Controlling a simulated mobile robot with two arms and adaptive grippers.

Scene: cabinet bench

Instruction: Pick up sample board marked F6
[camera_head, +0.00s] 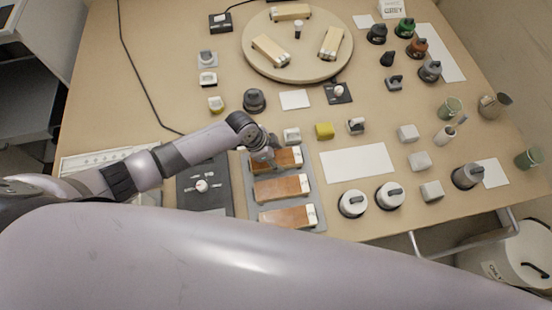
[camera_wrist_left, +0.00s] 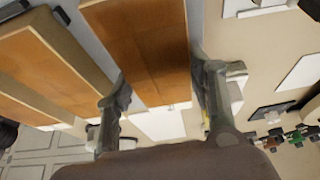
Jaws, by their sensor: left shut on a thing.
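Three brown wooden boards with pale ends lie in a row on a grey tray (camera_head: 320,213) in the head view. My left gripper (camera_head: 263,155) is at the left part of the far board (camera_head: 289,158). In the left wrist view, my left gripper (camera_wrist_left: 160,78) has one finger on each side of a brown board (camera_wrist_left: 145,45) and is shut on it. The middle board (camera_head: 280,188) and near board (camera_head: 287,217) lie apart from the gripper. I cannot read any F6 mark, nor tell whether the held board is off the tray. My right gripper is out of view.
A dark panel with a white knob (camera_head: 202,186) lies left of the tray. A white sheet (camera_head: 358,162) and two white-lidded jars (camera_head: 352,204) are to its right. Small blocks stand just beyond it. A round turntable (camera_head: 263,62) with lighter boards is at the back.

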